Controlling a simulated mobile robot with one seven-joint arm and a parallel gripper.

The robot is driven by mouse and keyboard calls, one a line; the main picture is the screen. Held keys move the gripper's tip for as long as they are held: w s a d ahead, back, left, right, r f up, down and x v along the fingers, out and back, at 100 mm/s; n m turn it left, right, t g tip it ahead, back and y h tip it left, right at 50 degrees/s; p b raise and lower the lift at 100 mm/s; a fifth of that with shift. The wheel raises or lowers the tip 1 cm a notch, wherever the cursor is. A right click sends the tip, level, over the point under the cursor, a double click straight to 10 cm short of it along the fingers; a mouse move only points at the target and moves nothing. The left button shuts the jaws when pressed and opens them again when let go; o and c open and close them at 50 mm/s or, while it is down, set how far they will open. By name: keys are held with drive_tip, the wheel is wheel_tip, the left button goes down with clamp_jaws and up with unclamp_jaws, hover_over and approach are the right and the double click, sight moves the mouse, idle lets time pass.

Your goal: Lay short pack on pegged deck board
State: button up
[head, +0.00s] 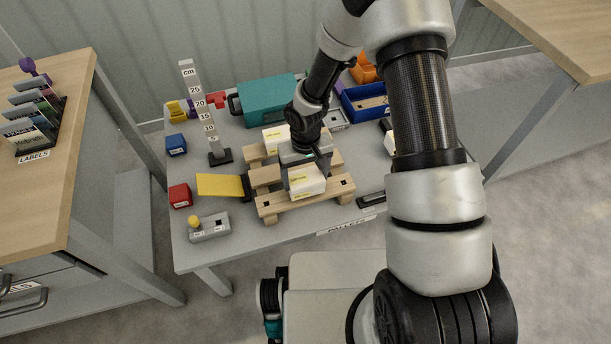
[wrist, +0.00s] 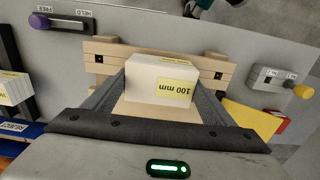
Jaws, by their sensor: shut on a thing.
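My gripper (head: 303,166) is shut on a white pack (head: 306,180) with a yellow label. In the wrist view the same pack (wrist: 160,78) sits between the two fingers, and its label reads 100 mm. The pack is over the front of a wooden pallet (head: 270,212) with slatted boards. The front deck board (wrist: 130,52) has dark square marks near its ends. Whether the pack touches the board or hangs just above it, I cannot tell. A second white pack (head: 273,136) is on the pallet's rear part, partly hidden by my gripper.
A yellow plate (head: 220,185) and a yellow-knobbed box (head: 209,227) are left of the pallet. A ruler post (head: 206,120), teal case (head: 268,99) and blue bin (head: 364,102) stand behind. A purple-knobbed HELD/FREE lever (wrist: 65,22) lies beside the pallet. My arm hides the table's right part.

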sight(306, 177)
drive_tip(key=shift+f+b, duration=0.65)
drive_tip(key=shift+f, duration=0.15)
drive_tip(key=o, duration=1.3)
wheel_tip(306, 177, up, 18)
drive_tip(key=p, duration=0.4)
drive_tip(key=shift+f, duration=0.25)
